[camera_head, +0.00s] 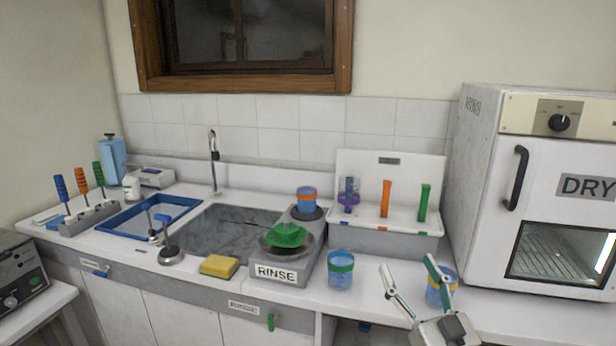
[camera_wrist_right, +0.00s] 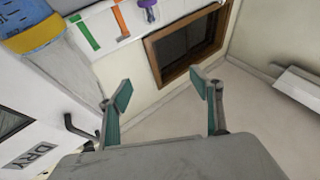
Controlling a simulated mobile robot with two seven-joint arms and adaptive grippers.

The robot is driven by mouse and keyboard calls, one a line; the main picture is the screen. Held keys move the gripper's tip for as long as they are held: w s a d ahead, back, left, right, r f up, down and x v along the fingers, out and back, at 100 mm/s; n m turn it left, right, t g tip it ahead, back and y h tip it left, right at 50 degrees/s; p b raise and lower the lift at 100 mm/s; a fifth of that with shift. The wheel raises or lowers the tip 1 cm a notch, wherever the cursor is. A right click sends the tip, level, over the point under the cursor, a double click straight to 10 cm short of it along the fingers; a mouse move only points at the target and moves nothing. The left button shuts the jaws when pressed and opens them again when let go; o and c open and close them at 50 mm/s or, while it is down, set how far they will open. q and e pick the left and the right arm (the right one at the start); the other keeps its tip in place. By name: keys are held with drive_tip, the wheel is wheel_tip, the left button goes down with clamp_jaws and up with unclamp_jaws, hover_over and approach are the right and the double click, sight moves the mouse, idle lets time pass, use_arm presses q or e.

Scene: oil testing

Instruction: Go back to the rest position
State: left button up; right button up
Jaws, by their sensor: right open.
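My right gripper (camera_head: 412,282) is at the lower right of the head view, above the right part of the counter. Its two fingers are spread apart with nothing between them. In the right wrist view the open fingers (camera_wrist_right: 162,100) also show empty. A blue cup with a yellow band (camera_head: 440,288) stands on the counter behind the right finger, partly hidden by it. It also shows large at the upper left of the right wrist view (camera_wrist_right: 32,35). I cannot tell whether the finger touches the cup. My left gripper is not in view.
A drying oven (camera_head: 485,200) stands at the right. A blue cup with a green band (camera_head: 340,270) stands left of my gripper. A RINSE station (camera_head: 276,272) holds a green piece. A white rack (camera_head: 390,242) with coloured tools stands behind. The sink (camera_head: 215,230) is farther left.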

drive_tip(key=s+a+f+n+g+y, duration=0.1)
drive_tip(key=s+a+f+g, duration=0.15)
drive_tip(key=f, duration=0.35)
drive_tip(key=s+a+f+n+g+y, duration=0.1)
drive_tip(key=s+a+f, duration=0.1)
drive_tip(key=s+f, duration=0.35)
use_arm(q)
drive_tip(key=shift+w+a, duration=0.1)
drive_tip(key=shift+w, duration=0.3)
use_arm(e)
drive_tip(key=s+d+f+g+h, duration=0.1)
drive_tip(key=s+f+g, duration=0.1)
drive_tip(key=s+f, duration=0.3)
drive_tip(key=s+d+f+g+h, duration=0.1)
drive_tip(key=s+f, duration=0.4)
drive_tip(key=f, duration=0.8)
drive_tip(key=s+d+f+g+h, duration=0.2)
drive_tip(key=s+f+g, duration=0.2)
drive_tip(key=f, duration=0.5)
drive_tip(key=shift+s+f+g+h, duration=0.3)
drive_tip(key=shift+s+f+g, duration=0.1)
drive_tip(key=shift+s, duration=0.7)
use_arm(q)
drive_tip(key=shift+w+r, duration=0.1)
use_arm(e)
drive_tip(key=shift+a, duration=0.1)
